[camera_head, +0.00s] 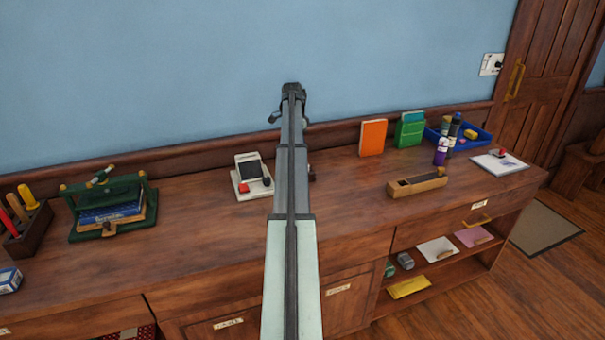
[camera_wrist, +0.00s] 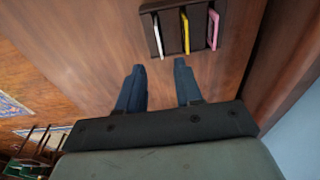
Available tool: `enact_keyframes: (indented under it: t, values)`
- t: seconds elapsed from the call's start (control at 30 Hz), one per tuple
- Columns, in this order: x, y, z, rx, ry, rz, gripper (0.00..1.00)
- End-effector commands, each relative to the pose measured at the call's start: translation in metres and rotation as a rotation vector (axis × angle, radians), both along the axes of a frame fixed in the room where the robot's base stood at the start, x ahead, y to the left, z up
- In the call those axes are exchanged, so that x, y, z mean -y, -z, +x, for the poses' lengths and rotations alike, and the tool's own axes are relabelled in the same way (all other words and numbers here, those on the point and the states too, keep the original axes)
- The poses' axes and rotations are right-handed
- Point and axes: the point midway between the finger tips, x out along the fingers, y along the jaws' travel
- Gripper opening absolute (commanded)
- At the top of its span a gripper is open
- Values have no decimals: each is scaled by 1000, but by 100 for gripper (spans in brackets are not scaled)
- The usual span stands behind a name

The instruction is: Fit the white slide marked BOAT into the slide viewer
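In the wrist view a dark slotted rack (camera_wrist: 170,8) holds a white slide (camera_wrist: 158,36), a yellow slide (camera_wrist: 185,32) and a pink slide (camera_wrist: 214,28), all on edge. No marking can be read on the white slide. My gripper (camera_wrist: 159,67) is open and empty, its two dark fingers apart, short of the rack. In the head view my gripper (camera_head: 289,117) is raised at the arm's end, and my arm hides most of the rack. A white device with a dark screen, apparently the slide viewer (camera_head: 243,187), stands on the counter left of my arm.
An orange book (camera_head: 372,138), a green holder (camera_head: 408,134), a blue tray (camera_head: 484,143) with bottles beside it, and a long wooden box (camera_head: 417,185) stand to the right. A green press (camera_head: 72,205) stands left. The counter between press and viewer is clear.

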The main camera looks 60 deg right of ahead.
Motion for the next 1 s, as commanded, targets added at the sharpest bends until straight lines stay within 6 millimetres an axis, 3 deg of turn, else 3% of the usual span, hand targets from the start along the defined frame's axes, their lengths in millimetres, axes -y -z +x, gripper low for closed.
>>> enact_keyframes:
  t: [0.13,0.47,0.73,1.0]
  values:
    - [1,25,-2,0,-1,1,35]
    - [3,45,-4,0,-1,0,35]
    - [5,79,-7,0,-1,0,35]
    - [6,86,-8,1,-1,-2,35]
